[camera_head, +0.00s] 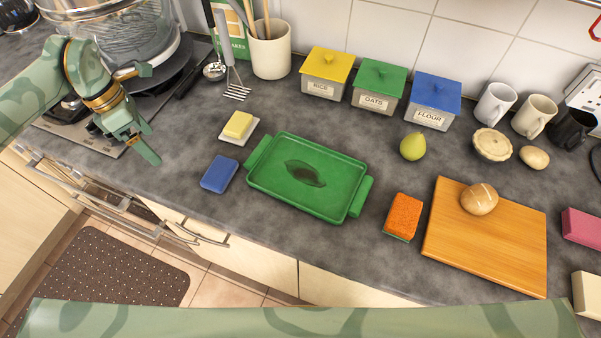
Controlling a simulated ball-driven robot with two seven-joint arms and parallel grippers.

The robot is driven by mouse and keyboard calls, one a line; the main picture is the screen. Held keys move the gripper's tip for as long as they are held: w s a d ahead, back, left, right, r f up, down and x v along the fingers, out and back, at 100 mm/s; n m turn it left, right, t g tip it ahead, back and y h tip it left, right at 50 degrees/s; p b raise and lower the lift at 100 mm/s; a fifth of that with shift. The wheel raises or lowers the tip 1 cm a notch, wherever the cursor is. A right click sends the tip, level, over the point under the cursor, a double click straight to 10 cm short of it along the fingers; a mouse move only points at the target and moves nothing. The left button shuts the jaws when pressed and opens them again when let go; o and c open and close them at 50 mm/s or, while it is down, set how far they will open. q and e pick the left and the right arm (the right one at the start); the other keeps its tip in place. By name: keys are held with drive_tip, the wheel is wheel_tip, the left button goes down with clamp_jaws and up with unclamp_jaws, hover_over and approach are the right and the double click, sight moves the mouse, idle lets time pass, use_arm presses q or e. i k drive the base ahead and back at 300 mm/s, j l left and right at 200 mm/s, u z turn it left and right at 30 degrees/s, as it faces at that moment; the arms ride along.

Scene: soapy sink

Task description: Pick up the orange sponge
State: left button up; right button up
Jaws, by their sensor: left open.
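The orange sponge (404,215) lies on the grey counter, between the green tray and the wooden board. It has an orange top and a green lower edge. Nothing is touching it from above. My left gripper (147,146) is open and empty at the left, above the counter near the stove, far from the sponge. My right gripper does not show.
A green tray (262,189) lies left of the sponge. A wooden board (450,244) with a bread roll (479,199) is close on its right. A pear (413,146) stands behind it. A blue sponge (219,173) and butter (238,125) lie farther left.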

sight(404, 212)
drive_tip(key=z, duration=1.1)
